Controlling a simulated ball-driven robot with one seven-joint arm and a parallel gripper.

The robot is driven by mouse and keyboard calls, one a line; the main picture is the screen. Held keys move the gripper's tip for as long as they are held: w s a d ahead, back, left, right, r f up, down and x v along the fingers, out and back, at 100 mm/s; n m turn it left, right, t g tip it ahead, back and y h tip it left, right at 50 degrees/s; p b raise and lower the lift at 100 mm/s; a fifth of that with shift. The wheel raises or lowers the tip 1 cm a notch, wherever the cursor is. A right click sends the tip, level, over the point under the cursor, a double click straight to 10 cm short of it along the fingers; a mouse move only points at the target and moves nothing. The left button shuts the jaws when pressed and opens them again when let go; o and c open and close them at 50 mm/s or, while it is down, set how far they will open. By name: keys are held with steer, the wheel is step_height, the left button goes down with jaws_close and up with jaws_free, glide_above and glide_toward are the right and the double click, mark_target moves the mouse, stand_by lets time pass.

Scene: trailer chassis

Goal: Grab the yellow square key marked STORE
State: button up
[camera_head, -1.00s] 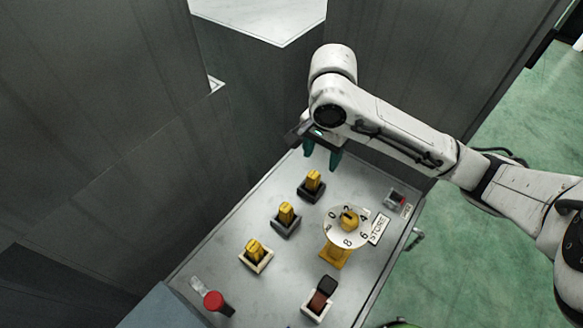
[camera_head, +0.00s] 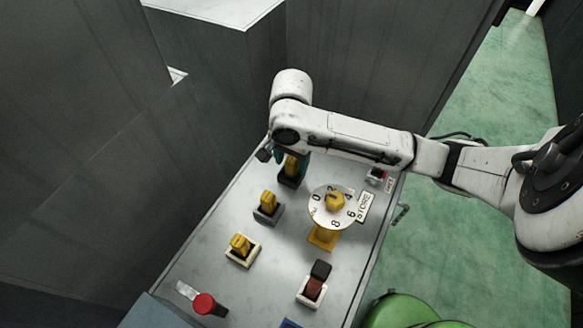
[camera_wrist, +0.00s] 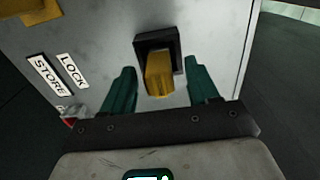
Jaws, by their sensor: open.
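Several yellow keys stand in square sockets on the grey panel (camera_head: 205,240). The far yellow key (camera_head: 291,166), in a black socket (camera_head: 288,182), also shows in the wrist view (camera_wrist: 159,75). My gripper (camera_wrist: 160,64) is open, with one teal finger on each side of this key and gaps between; in the head view my arm partly hides the fingers. A STORE label (camera_head: 364,206) lies beside the numbered dial (camera_head: 318,207), not directly at this key; it also shows in the wrist view (camera_wrist: 47,75), next to a LOCK label (camera_wrist: 72,70).
Two more yellow keys, a middle one (camera_head: 268,202) and a near one (camera_head: 240,245), continue the row. A yellow block (camera_head: 323,237) is below the dial. A red knob (camera_head: 204,304) and a dark red-brown switch (camera_head: 314,288) are nearer. Grey walls rise behind and left.

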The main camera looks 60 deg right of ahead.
steer(key=shift+f, duration=0.25)
steer(key=shift+c, duration=0.3)
steer(key=c, duration=1)
steer(key=shift+r, duration=0.1)
